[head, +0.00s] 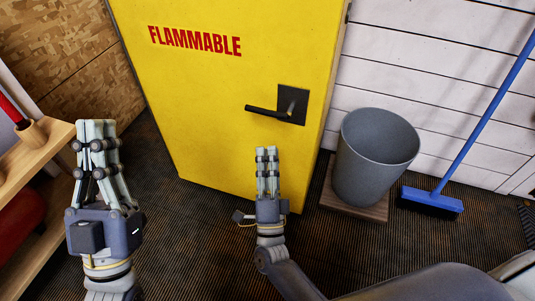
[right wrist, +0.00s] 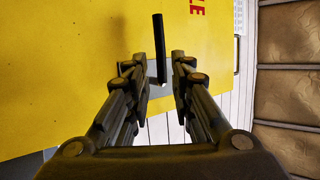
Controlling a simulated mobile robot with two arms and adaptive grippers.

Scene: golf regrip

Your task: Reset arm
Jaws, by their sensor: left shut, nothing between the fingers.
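My left gripper (head: 97,128) is upright at the left of the head view, near the wooden shelf. Its fingers are together and hold nothing. My right gripper (head: 266,152) is in front of the lower part of the yellow cabinet door, below the black handle (head: 275,111), in the head view. The right wrist view shows its two fingertips (right wrist: 160,68) with a narrow gap between them and nothing held. The handle shows beyond that gap (right wrist: 159,48); I cannot tell the distance to it.
The yellow cabinet (head: 200,90) marked FLAMMABLE stands ahead. A grey bin (head: 375,165) and a blue broom (head: 468,140) are at the right. A wooden shelf (head: 48,145) is close at the left. Dark carpet (head: 190,235) lies clear between my grippers.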

